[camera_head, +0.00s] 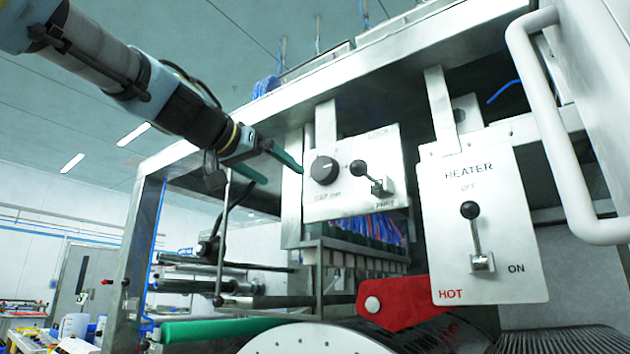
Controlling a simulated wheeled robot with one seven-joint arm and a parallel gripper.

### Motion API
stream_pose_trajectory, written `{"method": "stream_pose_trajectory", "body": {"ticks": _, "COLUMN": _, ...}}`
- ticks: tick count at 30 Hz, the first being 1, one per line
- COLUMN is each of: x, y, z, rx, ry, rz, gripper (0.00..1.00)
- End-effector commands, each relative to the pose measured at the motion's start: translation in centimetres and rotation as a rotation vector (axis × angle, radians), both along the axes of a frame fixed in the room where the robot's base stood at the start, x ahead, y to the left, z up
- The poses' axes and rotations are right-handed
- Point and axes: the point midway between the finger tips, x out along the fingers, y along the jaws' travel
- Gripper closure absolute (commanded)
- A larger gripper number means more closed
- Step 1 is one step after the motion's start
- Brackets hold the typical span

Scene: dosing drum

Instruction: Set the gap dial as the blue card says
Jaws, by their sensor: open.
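The gap dial (324,170) is a round black knob on a white panel (350,200), above lettering that reads like "GAP mm". I cannot read its setting or scale marks. My gripper (283,176) comes in from the upper left, with two green fingers spread apart and nothing between them. Its fingertips appear just left of the panel and the dial; I cannot tell their distance in depth. I cannot make out a blue card in this view.
A black-knobbed lever (359,168) stands right of the dial on the same panel. A HEATER panel (482,215) with another lever (471,212), a white handle (560,130) and a red bracket (405,303) are further right. A steel frame post (143,255) stands left, rollers below.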

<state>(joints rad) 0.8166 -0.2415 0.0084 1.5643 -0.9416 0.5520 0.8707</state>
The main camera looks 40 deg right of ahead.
Motion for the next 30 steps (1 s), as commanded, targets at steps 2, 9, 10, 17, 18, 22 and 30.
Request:
{"method": "stream_pose_trajectory", "body": {"ticks": 2, "x": -2.2, "y": -0.1, "z": 2.7, "rx": -0.048, "ry": -0.037, "rz": -0.043, "gripper": 0.0}}
{"method": "stream_pose_trajectory", "body": {"ticks": 9, "x": -3.1, "y": -1.3, "z": 4.6, "rx": -0.076, "ry": -0.062, "rz": -0.071, "gripper": 0.0}}
{"method": "stream_pose_trajectory", "body": {"ticks": 10, "x": -3.0, "y": -1.7, "z": 4.6, "rx": -0.076, "ry": -0.062, "rz": -0.07, "gripper": 0.0}}
{"method": "stream_pose_trajectory", "body": {"ticks": 17, "x": -1.8, "y": -5.9, "z": 4.7, "rx": -0.073, "ry": -0.059, "rz": -0.069, "gripper": 0.0}}
{"method": "stream_pose_trajectory", "body": {"ticks": 18, "x": -1.7, "y": -6.6, "z": 4.7, "rx": -0.074, "ry": -0.059, "rz": -0.071, "gripper": 0.0}}
{"method": "stream_pose_trajectory", "body": {"ticks": 22, "x": -1.1, "y": -8.6, "z": 4.6, "rx": -0.074, "ry": -0.059, "rz": -0.07, "gripper": 0.0}}
{"method": "stream_pose_trajectory", "body": {"ticks": 30, "x": -0.6, "y": -10.4, "z": 4.4, "rx": -0.075, "ry": -0.061, "rz": -0.068, "gripper": 0.0}}
